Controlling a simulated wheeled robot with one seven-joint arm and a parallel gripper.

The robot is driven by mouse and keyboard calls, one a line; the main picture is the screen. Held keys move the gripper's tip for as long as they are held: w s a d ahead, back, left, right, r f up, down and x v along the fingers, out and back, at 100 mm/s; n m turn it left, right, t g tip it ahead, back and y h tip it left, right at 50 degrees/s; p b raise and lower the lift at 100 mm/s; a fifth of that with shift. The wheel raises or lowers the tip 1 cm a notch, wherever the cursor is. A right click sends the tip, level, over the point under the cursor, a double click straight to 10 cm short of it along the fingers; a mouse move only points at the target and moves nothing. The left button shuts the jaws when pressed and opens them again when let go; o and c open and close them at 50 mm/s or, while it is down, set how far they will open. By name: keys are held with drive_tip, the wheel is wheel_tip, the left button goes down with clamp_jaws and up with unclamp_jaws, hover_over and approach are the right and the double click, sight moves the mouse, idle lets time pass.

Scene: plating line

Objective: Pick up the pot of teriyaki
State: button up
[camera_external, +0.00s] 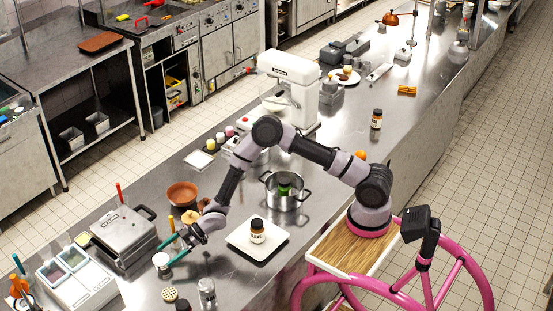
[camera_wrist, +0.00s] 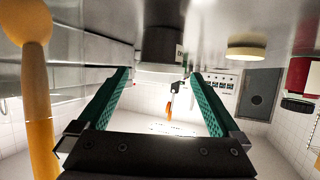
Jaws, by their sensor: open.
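A small pale-topped pot (camera_external: 161,260) stands on the steel counter at the lower left of the external view, at my fingertips. Its label is too small to read there, so I cannot confirm that it is the teriyaki. My gripper (camera_external: 172,249) is low over the counter, its green fingers spread and pointing left. In the wrist view, which is upside down, my gripper (camera_wrist: 160,85) is open and empty. A dark cylinder with a pale end (camera_wrist: 160,48) shows ahead between the fingers; a scrap of label shows at its right edge.
A yellow wooden piece (camera_wrist: 33,80) stands close on the left in the wrist view; a red jar with a black lid (camera_wrist: 300,80) is at right. A grey machine (camera_external: 123,235) and white bins (camera_external: 75,285) are left.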

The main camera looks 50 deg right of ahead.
sight(160, 260)
drive_tip(key=x, duration=0.6)
drive_tip(key=shift+w+a+f, duration=0.1)
drive_tip(key=shift+a, duration=0.05)
drive_tip(key=c, duration=1.2)
